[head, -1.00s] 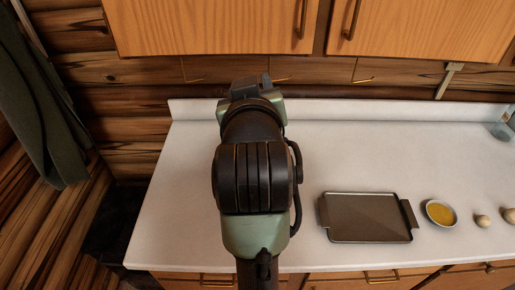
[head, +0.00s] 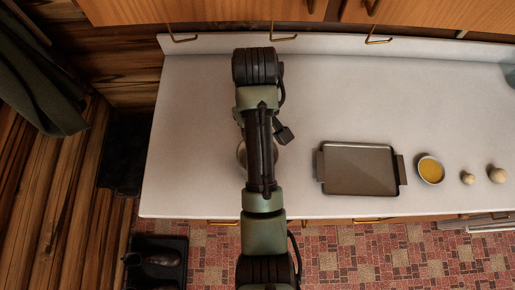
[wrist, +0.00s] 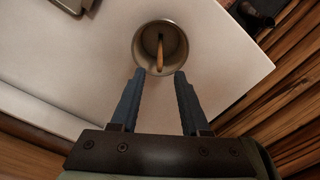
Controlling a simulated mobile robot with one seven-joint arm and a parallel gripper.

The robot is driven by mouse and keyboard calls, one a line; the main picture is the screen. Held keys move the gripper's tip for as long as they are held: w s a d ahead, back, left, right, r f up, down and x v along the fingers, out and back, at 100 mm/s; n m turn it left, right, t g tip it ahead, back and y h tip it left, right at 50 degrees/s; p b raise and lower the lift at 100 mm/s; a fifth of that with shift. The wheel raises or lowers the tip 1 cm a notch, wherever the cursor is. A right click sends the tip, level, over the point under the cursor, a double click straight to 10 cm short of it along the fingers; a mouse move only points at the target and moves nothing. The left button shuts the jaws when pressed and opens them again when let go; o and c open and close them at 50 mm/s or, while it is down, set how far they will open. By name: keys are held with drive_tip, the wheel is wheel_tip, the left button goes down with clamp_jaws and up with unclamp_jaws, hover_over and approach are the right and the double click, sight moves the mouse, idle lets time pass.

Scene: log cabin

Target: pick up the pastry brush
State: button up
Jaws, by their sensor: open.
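The pastry brush shows in the wrist view as a slim wooden handle (wrist: 160,58) inside a round metal container (wrist: 137,48). Its other end is dark and hard to make out. In the head view the container (head: 241,154) is mostly hidden behind my arm, and the brush cannot be seen. My gripper (wrist: 159,72) is open and empty. Its two blue fingers point at the container, with the brush handle between their lines. I cannot tell how far above the rim the fingertips are.
The white counter (head: 205,110) is clear left of my arm. To the right are a dark metal tray (head: 360,170), a bowl of yellow stuff (head: 431,169) and two small round pale things (head: 467,178). Wall cupboards (head: 205,10) hang above the back edge.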

wheel_tip(320, 180, down, 3)
drive_tip(key=shift+w+f+b, duration=0.1)
drive_tip(key=shift+b, duration=0.95)
drive_tip(key=shift+s+d+f+p, duration=0.15)
drive_tip(key=shift+f+p, duration=0.65)
drive_tip(key=shift+f, duration=1)
drive_tip(key=shift+s+a+f+p, duration=0.1)
drive_tip(key=shift+f+p, duration=0.65)
drive_tip(key=shift+f, duration=1)
clamp_jaws()
